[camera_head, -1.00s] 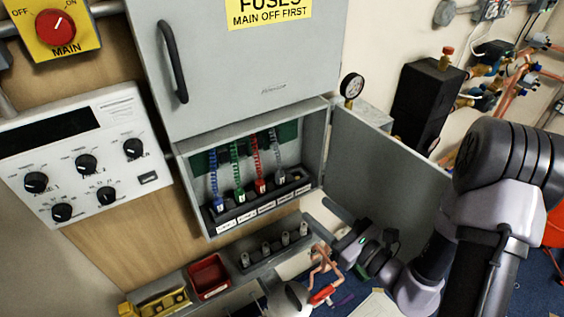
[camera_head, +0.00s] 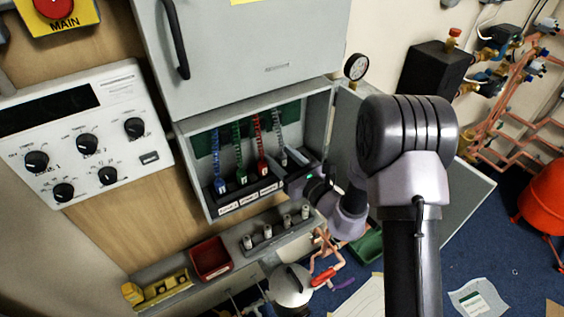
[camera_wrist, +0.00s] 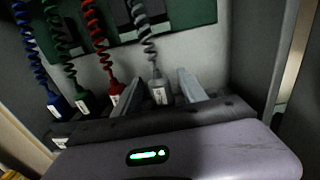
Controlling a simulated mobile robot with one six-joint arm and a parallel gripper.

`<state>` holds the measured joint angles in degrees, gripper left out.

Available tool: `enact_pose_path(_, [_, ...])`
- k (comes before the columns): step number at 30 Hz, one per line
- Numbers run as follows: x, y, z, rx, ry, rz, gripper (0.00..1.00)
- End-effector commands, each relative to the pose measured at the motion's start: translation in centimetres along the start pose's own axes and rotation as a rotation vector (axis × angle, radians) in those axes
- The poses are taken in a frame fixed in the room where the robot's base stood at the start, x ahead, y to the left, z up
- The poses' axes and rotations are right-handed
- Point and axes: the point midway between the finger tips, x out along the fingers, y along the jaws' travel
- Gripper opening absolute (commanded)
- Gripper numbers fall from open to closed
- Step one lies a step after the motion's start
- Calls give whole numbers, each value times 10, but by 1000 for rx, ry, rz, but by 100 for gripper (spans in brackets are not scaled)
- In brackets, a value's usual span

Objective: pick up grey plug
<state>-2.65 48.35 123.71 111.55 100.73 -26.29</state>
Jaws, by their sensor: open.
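The grey plug (camera_wrist: 158,90) hangs on a grey coiled cord at the right end of the row of plugs, with a white label on its front. In the wrist view it stands between the two fingers of my gripper (camera_wrist: 160,95), which are open with a gap on each side of it. In the head view my gripper (camera_head: 300,178) reaches into the right part of the open fuse box (camera_head: 207,205). There the grey plug is mostly hidden behind my gripper, and only its grey cord (camera_head: 278,140) shows clearly.
Blue (camera_wrist: 55,103), green (camera_wrist: 84,102) and red (camera_wrist: 116,90) plugs stand left of the grey one. The box's right side wall and open door (camera_head: 465,200) are close to my arm. A shelf below holds a red bin (camera_head: 210,258) and several small cylinders.

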Motion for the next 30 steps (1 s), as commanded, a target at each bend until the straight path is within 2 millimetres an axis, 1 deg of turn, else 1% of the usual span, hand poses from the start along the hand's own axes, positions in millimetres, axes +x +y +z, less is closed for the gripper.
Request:
enact_pose_path(3, [0,0,0,0,0,0,49])
enact_pose_path(4, [0,0,0,0,0,0,47])
enact_pose_path(8, [-1,0,0,0,0,0,22])
enact_pose_path(9, [-1,0,0,0,0,0,14])
enact_pose_path(11, [-1,0,0,0,0,0,2])
enact_pose_path(12, [-1,0,0,0,0,0,0])
enact_pose_path(20, [-1,0,3,-1,-1,0,0])
enact_pose_path(23, [0,-1,22,-3,-3,0,0])
enact_pose_path(27, [-1,0,63,-4,-3,-1,0])
enact_pose_path(30, [-1,0,86,-4,-3,0,0])
